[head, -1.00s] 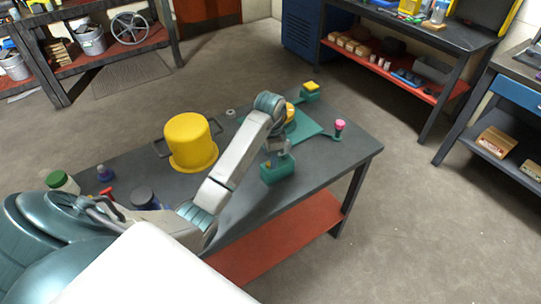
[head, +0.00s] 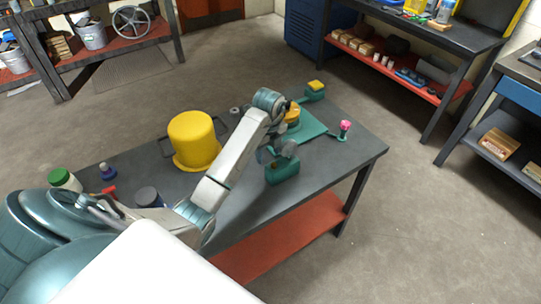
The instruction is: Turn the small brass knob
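A teal box (head: 283,172) stands near the front edge of the dark table (head: 235,205). My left arm reaches over the table from the left, and my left gripper (head: 279,152) is at the top of this box. The gripper covers part of the box top, and I cannot make out a brass knob there. The fingers are too small and overlapped to tell whether they are open or shut, or touching the box. My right gripper is not in view.
A yellow bucket-shaped thing (head: 195,142) stands left of my arm. Behind the gripper are a teal plate (head: 313,126) with a yellow part (head: 292,112), a pink-topped knob (head: 345,126) and a teal box with a yellow top (head: 316,86). Bottles stand at the left.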

